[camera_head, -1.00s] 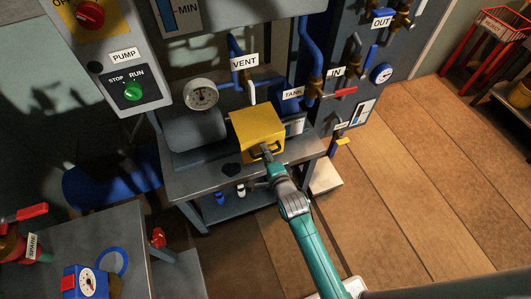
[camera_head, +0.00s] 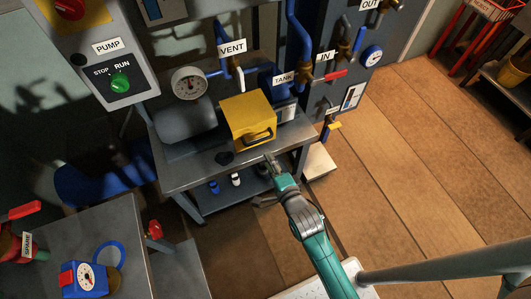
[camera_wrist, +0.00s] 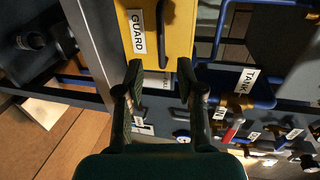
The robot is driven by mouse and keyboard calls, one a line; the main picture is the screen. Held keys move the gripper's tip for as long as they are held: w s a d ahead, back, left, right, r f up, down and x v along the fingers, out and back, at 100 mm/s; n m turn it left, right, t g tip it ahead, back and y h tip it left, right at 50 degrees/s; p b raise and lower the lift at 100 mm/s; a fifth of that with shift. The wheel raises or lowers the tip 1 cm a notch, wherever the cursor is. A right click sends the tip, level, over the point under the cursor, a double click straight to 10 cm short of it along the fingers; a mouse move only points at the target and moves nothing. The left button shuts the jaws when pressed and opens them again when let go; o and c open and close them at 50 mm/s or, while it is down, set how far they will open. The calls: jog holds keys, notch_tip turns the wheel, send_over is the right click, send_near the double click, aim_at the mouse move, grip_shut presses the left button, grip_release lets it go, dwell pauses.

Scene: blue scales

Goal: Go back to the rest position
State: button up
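My gripper (camera_head: 270,161) is at the end of my teal arm, in front of and below the yellow guard box (camera_head: 241,107) on the grey bench. In the wrist view my gripper (camera_wrist: 160,76) has its two fingers spread with nothing between them. The guard box, labelled GUARD, also shows at the top of the wrist view (camera_wrist: 181,42). Its dark handle (camera_head: 260,136) is clear of my fingers, with a gap between them in the head view.
The grey bench (camera_head: 185,177) stands against the panel with the pump switch (camera_head: 120,83), gauge and pipes. A second table (camera_head: 52,240) with a blue gauge box stands at the lower left. A grey rail crosses the lower right. Wooden floor is open to the right.

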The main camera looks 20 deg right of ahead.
jog(key=shift+s+r, duration=0.15)
jog(key=shift+s, duration=0.55)
jog(key=s+r+n, duration=0.3)
jog(key=s+n, duration=0.3)
jog(key=s, duration=0.4)
jog(key=s+r+n, duration=0.4)
jog(key=s+n, duration=0.2)
jog(key=s, duration=0.5)
jog(key=s+r+n, duration=0.4)
jog(key=s+n, duration=0.2)
jog(key=s, duration=0.5)
jog(key=shift+s+d+g, duration=0.2)
jog(key=shift+g, duration=0.2)
jog(key=shift+r, duration=0.1)
